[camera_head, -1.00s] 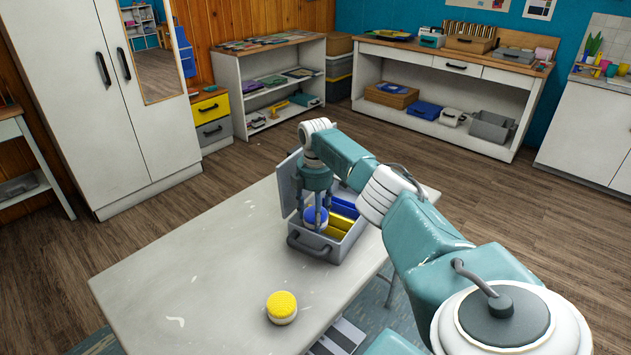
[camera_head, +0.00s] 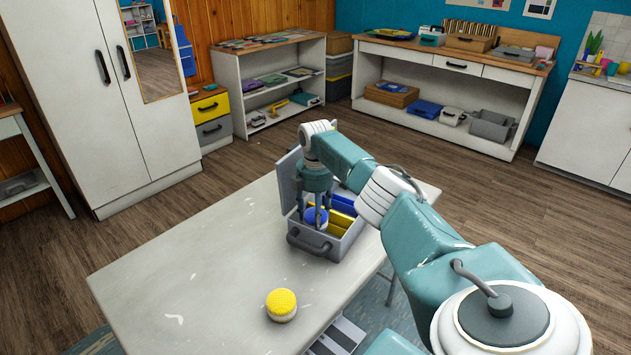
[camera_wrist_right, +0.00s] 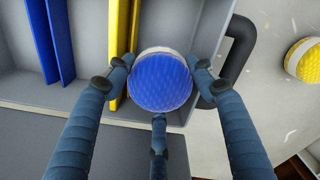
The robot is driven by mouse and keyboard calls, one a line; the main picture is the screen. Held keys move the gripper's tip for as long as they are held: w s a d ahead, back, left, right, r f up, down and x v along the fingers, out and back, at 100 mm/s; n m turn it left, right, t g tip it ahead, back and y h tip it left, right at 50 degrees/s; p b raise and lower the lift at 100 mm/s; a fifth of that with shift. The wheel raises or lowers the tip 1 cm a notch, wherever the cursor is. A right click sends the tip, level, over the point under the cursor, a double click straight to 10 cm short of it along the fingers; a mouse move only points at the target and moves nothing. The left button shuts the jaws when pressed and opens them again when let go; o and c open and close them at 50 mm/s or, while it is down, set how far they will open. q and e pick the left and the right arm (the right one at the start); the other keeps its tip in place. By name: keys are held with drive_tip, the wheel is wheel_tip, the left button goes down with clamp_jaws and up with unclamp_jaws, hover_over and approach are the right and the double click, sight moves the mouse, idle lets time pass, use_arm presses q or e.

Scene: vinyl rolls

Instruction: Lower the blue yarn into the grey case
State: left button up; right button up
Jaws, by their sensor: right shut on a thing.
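The blue yarn (camera_head: 316,216) is a round blue ball with a white band. My right gripper (camera_head: 316,212) is shut on it, inside the outline of the open grey case (camera_head: 347,243). The right wrist view shows the fingers (camera_wrist_right: 160,85) around the blue yarn (camera_wrist_right: 160,80), over the case's compartments. I cannot tell whether the yarn touches the case floor. Yellow and blue upright pieces (camera_wrist_right: 120,45) stand in the case beside the yarn. My left gripper is not in view.
A yellow yarn ball (camera_head: 281,304) with a white base sits on the table (camera_head: 190,270) in front of the case. The case's raised lid (camera_head: 288,180) stands at its left. The table's left side is clear.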

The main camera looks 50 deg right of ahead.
drive_tip(key=shift+f+b, duration=0.85)
drive_tip(key=shift+f, duration=0.35)
idle(0.3)
drive_tip(key=o, duration=1.2)
drive_tip(key=shift+o, duration=0.2)
drive_tip(key=shift+r, duration=0.15)
drive_tip(key=shift+w+r, duration=0.1)
drive_tip(key=shift+r, duration=0.2)
wheel_tip(320, 180, up, 11)
drive_tip(key=shift+r, duration=0.1)
